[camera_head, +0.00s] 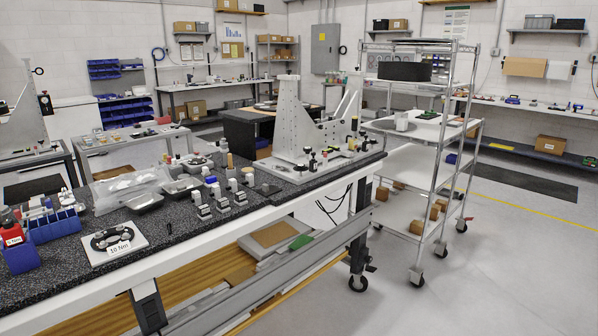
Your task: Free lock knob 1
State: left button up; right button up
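The mirror fixture (290,118) stands on the far end of the dark speckled bench. It is a pale grey tall column with an angled perforated plate beside it, on a flat base plate (290,172). Several small black knobs sit along the base; one dark knob (312,161) is near the front edge, and more dark knobs (352,144) are at the right end. I cannot read any number, so I cannot tell which is lock knob 1. Neither of my grippers shows in the head view.
A wheeled wire-shelf cart (411,158) stands close right of the bench. The floor (500,270) at front right is clear.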

aim_at(300, 168)
jog(key=i+l, duration=0.25)
jog(key=i, duration=0.25)
jog(key=i+l, duration=0.25)
jog(key=i, duration=0.25)
jog(key=i+l+z, duration=0.1)
jog(key=i+l, duration=0.15)
jog(key=i, duration=0.25)
